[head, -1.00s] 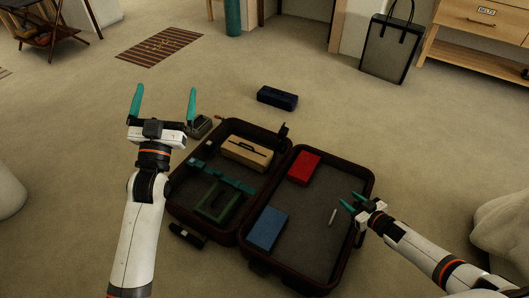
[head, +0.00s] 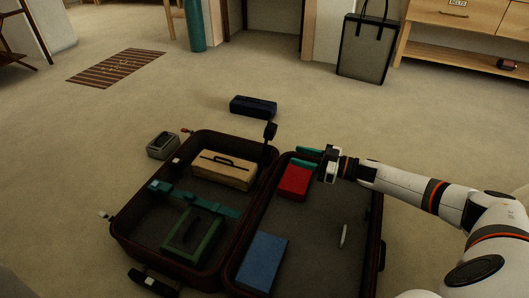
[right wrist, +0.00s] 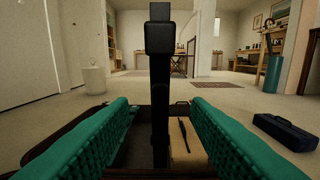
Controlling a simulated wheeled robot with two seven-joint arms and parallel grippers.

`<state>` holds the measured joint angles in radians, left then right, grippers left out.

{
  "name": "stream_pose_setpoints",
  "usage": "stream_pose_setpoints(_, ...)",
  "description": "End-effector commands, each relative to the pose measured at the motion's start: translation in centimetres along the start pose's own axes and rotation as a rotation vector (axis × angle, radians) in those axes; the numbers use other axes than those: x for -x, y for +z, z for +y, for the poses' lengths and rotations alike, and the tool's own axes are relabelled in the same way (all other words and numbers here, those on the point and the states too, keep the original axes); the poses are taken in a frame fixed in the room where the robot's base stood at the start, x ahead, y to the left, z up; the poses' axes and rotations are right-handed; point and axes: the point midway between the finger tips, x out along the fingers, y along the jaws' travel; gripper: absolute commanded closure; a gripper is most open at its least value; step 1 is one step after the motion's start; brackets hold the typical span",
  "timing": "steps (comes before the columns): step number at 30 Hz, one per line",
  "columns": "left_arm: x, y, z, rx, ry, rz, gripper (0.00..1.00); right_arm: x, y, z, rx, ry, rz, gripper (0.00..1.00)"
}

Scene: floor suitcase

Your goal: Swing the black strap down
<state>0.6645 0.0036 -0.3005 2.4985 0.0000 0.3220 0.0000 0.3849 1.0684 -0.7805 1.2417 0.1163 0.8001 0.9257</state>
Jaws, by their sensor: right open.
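The black strap (head: 270,131) stands upright at the far edge of the open suitcase (head: 378,245), near the middle seam. In the right wrist view the strap (right wrist: 160,85) rises as a dark upright bar with a square head, framed between my fingers. My right gripper (head: 305,158) is open, its teal fingers pointing left toward the strap, above the far end of the red box (head: 294,182). The fingers appear apart from the strap, with a gap in the head view. My left gripper is out of view.
The suitcase's left half holds a tan case (head: 224,172), a green frame-like item (head: 190,235) and a teal strap (head: 215,200). A blue box (head: 262,262) lies in the right half. A navy case (head: 253,106) and a grey box (head: 162,145) sit on the floor outside.

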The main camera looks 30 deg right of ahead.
Motion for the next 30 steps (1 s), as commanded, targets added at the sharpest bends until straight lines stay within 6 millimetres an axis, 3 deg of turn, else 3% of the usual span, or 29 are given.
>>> stream_pose_setpoints(9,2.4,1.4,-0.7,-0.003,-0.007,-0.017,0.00,-6.5,-0.3,0.0,0.003,0.001,-0.006,0.56)
stream_pose_setpoints(15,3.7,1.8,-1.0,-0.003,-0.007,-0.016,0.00,-9.4,-0.2,0.0,0.002,0.000,-0.003,0.56)
stream_pose_setpoints(21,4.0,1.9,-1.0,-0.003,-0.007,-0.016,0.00,-10.6,-0.1,0.0,0.002,-0.002,0.000,0.56)
stream_pose_setpoints(29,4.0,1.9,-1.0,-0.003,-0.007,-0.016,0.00,-10.6,0.0,0.0,0.001,-0.002,0.000,0.56)
stream_pose_setpoints(30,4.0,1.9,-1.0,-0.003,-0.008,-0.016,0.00,-10.6,0.0,0.0,0.001,-0.002,0.000,0.63)
